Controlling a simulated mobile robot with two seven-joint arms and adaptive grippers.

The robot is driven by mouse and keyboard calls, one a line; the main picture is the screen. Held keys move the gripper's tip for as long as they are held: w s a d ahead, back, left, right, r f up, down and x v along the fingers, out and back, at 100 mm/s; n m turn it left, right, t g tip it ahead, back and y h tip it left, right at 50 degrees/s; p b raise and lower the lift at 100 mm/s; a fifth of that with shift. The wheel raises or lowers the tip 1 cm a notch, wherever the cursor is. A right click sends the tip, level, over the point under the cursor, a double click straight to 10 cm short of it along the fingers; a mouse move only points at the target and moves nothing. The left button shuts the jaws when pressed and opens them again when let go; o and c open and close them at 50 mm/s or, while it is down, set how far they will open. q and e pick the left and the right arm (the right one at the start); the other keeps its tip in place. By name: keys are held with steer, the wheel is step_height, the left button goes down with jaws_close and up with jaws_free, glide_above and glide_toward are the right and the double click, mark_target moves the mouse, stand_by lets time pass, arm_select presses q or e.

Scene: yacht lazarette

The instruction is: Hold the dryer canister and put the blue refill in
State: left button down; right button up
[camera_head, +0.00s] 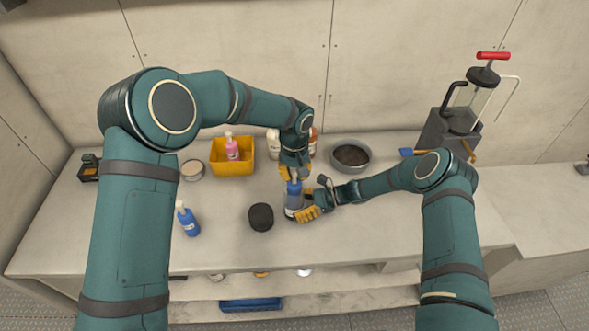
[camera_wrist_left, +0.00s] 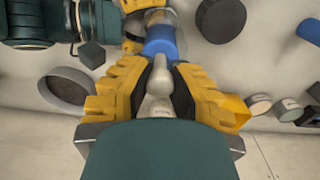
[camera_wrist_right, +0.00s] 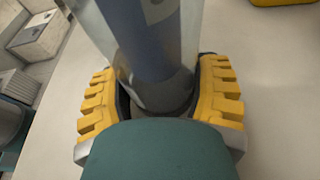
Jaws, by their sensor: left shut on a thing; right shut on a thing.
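The blue refill (camera_head: 294,187) stands upright over the clear dryer canister (camera_head: 291,211). Its lower part shows inside the clear wall in the right wrist view (camera_wrist_right: 150,40); I cannot tell how deep it sits. My left gripper (camera_head: 290,172) is shut on the refill's pale top (camera_wrist_left: 159,78), with the blue body (camera_wrist_left: 160,42) beyond the fingertips. My right gripper (camera_head: 305,212) is shut around the canister's dark lower end (camera_wrist_right: 160,95), near the counter. The canister's far side is hidden.
A black round lid-like piece (camera_head: 261,217) lies just left of the canister. A blue bottle (camera_head: 187,219) stands farther left. Behind are a yellow bin (camera_head: 218,157) with a pink bottle, and a grey bowl (camera_head: 350,155). The counter's front is mostly clear.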

arm_select(q)
steer(key=shift+f, duration=1)
steer(key=c, duration=0.9)
jaws_free()
step_height(320, 180, up, 12)
steer(key=shift+r, duration=0.1)
arm_select(e)
steer(key=o, duration=1.1)
